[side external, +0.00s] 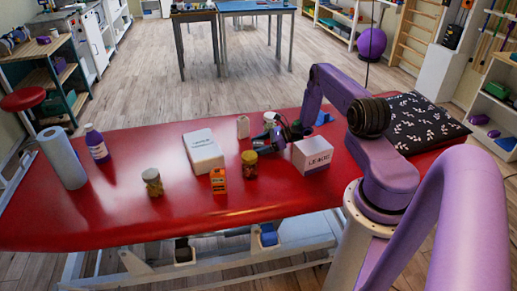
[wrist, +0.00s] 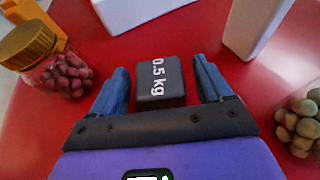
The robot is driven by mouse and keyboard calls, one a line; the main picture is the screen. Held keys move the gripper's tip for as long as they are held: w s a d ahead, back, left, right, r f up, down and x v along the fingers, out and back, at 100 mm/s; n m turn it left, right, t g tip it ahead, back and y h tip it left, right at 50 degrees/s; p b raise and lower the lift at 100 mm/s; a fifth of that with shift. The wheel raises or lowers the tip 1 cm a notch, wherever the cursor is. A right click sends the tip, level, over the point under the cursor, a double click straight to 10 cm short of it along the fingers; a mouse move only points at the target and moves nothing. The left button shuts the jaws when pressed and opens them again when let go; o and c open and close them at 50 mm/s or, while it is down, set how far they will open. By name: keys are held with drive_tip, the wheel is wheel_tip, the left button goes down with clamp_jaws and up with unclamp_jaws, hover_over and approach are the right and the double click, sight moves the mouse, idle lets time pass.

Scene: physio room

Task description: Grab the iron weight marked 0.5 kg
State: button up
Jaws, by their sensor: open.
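The iron weight (wrist: 160,92) is a small dark grey block marked "0.5 kg" in white, standing on the red table top in the wrist view. My gripper (wrist: 161,68) is open, with one blue finger on each side of the block. A gap shows between each finger and the weight, so neither seems to touch it. In the side external view my gripper (side external: 268,142) is low over the table among the boxes and jars. I cannot make out the weight there.
A gold-lidded jar (wrist: 45,60) of dark red pieces stands left of my gripper, near an orange box (side external: 218,181). White boxes (side external: 203,151) (side external: 313,156) stand on either side. Greenish round items (wrist: 300,122) are at right. A purple bottle (side external: 97,145) and paper roll (side external: 62,158) stand farther left.

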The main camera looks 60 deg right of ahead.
drive_tip(key=shift+w, duration=0.1)
drive_tip(key=c, duration=1.5)
drive_tip(key=shift+o, duration=0.2)
